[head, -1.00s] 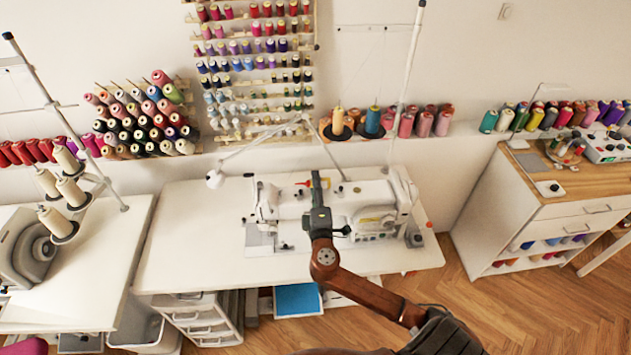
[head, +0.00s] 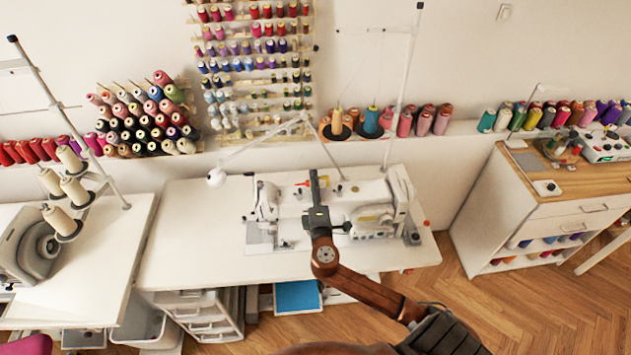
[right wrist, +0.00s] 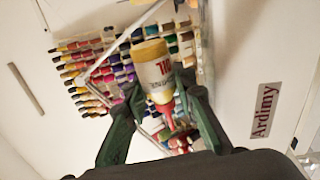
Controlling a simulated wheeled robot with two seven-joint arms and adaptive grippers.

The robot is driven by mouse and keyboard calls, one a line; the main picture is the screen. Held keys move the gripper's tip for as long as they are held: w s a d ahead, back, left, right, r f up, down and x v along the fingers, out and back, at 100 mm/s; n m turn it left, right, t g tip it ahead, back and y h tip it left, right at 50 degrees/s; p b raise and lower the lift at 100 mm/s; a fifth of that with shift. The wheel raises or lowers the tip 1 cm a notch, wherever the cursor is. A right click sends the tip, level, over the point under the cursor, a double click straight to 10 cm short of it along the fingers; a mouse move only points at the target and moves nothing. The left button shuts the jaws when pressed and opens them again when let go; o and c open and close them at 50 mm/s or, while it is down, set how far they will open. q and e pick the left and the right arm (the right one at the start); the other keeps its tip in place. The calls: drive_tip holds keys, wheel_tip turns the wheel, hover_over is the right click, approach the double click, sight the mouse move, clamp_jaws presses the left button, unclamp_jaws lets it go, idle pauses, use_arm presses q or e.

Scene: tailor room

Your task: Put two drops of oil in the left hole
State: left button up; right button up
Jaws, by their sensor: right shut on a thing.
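The white sewing machine (head: 345,203) stands on the white table in the middle of the head view. My right gripper (head: 315,182) is over the machine's upper body, and its arm covers part of it. In the right wrist view the right gripper (right wrist: 160,100) is shut on an oil bottle (right wrist: 153,70), which has a pale body, red lettering, a yellow base and a red nozzle. The nozzle points toward the bottom of that picture. A small red spot shows beside the gripper in the head view. The left hole is too small or hidden to make out. My left gripper is out of view.
A white lamp (head: 216,177) on a thin jointed arm reaches over the table behind the machine. A thread stand pole (head: 401,90) rises behind it. The table's left part (head: 190,235) is clear. A sign (right wrist: 264,110) reading "Ardimy" shows in the right wrist view.

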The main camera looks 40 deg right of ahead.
drive_tip(key=shift+w+a+r+n+p, duration=0.1)
drive_tip(key=shift+r+n+p, duration=0.15)
drive_tip(key=shift+n+p, duration=0.9)
idle(0.6)
drive_tip(key=shift+f+m+b, duration=0.4)
drive_tip(key=shift+m+b, duration=0.25)
drive_tip(key=shift+b, duration=0.4)
drive_tip(key=shift+f+m+b, duration=0.15)
drive_tip(key=shift+m+b, duration=0.9)
drive_tip(key=shift+m, duration=0.35)
drive_tip(key=shift+r, duration=0.2)
